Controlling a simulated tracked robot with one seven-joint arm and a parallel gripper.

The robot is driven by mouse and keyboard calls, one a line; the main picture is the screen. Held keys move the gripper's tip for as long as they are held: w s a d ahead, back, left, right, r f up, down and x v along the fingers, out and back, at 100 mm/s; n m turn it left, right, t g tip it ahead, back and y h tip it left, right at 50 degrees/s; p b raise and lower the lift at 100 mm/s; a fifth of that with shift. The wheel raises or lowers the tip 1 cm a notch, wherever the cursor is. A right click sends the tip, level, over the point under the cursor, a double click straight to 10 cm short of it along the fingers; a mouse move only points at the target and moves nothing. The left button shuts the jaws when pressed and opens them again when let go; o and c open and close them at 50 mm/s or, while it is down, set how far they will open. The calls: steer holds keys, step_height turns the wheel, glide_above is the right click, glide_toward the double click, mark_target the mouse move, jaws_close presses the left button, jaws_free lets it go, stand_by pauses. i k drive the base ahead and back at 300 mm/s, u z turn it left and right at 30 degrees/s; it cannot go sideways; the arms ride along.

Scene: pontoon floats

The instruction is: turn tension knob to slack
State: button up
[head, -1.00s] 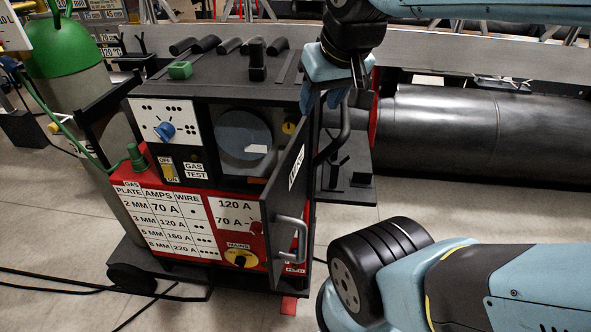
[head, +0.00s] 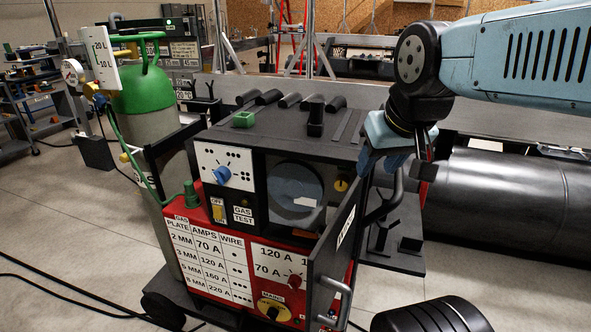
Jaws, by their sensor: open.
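The welding machine (head: 250,215) stands in the middle of the head view with its side compartment open. Inside are a grey-blue wire spool (head: 294,190) and, to its right, a small yellow-and-black knob (head: 341,184), which looks like the tension knob. Its label and pointer setting are too small to read. The compartment door (head: 335,245) is swung outward, its edge toward me.
A green gas cylinder (head: 150,92) stands at left. A large black pipe (head: 500,195) lies at right. Cables cross the floor at lower left.

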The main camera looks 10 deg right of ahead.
mark_target(341, 183)
steer(key=u, duration=0.7)
steer(key=k, duration=0.7)
steer(key=z, duration=0.5)
